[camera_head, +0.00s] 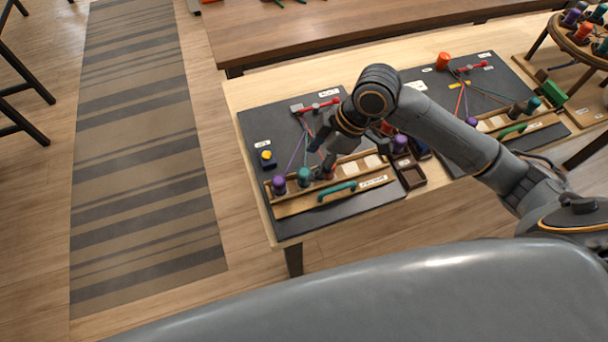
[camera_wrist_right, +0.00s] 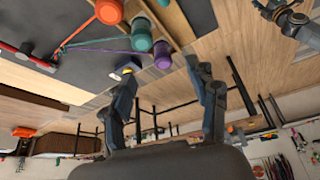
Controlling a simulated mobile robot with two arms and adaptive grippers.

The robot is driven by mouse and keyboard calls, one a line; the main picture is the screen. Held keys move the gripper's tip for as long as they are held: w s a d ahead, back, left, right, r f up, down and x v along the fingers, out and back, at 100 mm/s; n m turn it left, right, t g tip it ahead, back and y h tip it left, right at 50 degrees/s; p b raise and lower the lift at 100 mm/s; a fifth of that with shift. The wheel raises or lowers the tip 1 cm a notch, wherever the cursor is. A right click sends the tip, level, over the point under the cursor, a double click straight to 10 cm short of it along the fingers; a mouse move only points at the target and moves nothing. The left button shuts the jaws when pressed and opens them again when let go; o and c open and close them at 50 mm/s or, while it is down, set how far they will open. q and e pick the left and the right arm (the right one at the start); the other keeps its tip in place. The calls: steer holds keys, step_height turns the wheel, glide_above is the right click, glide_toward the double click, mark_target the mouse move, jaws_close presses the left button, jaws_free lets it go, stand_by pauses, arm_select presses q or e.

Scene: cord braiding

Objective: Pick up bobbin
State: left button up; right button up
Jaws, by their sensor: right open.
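A purple bobbin (camera_head: 278,185), a teal bobbin (camera_head: 304,176) and a partly hidden orange-red bobbin (camera_head: 326,173) stand in a row on a wooden rack (camera_head: 300,207) on the left work board. In the right wrist view the orange (camera_wrist_right: 108,11), teal (camera_wrist_right: 141,36) and purple (camera_wrist_right: 162,54) bobbins show at the top, with cords running from them. My right gripper (camera_head: 321,156) is above and close behind the teal and orange-red bobbins. In the right wrist view its fingers (camera_wrist_right: 160,72) are spread wide with no bobbin held between them.
A dark divided tray (camera_head: 411,178) with several bobbins is right of the rack. A teal handle (camera_head: 337,192) lies on the rack's front. A small block with a yellow top (camera_head: 267,158) sits at the board's left. A second board (camera_head: 485,95) is farther right.

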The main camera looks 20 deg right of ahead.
mark_target(305, 172)
steer(key=shift+n, duration=0.3)
steer(key=f, duration=0.1)
steer(key=w+f, duration=0.1)
steer(key=f, duration=0.1)
steer(key=w+f+p, duration=0.1)
steer(key=f, duration=0.1)
steer(key=shift+w+a+f, duration=0.15)
steer(key=shift+a, duration=0.15)
steer(key=shift+d+p+x, duration=0.25)
steer(key=shift+p+x, duration=0.2)
steer(key=shift+x, duration=0.85)
steer(key=shift+d+p+x, duration=0.2)
steer(key=shift+p+x, duration=0.25)
steer(key=shift+x, duration=0.85)
steer(key=shift+w+f, duration=0.15)
jaws_close()
